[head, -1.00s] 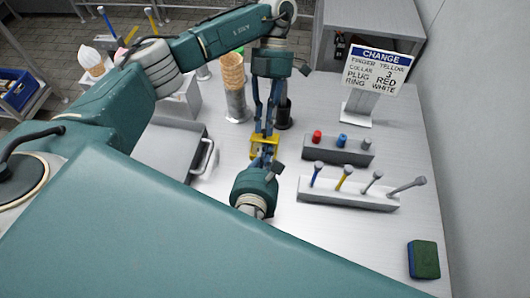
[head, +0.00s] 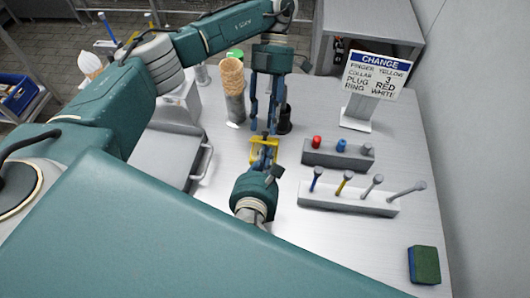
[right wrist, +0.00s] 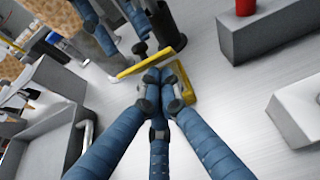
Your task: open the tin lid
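The yellow piece also shows in the right wrist view (right wrist: 185,90). Neither gripper touches the grey box.
A cone stack (head: 232,77) and a dark cylinder (head: 285,119) stand behind the grippers. Right are a plug block (head: 330,157), a tool rack (head: 345,201), a sign (head: 376,75) and a sponge (head: 424,265).

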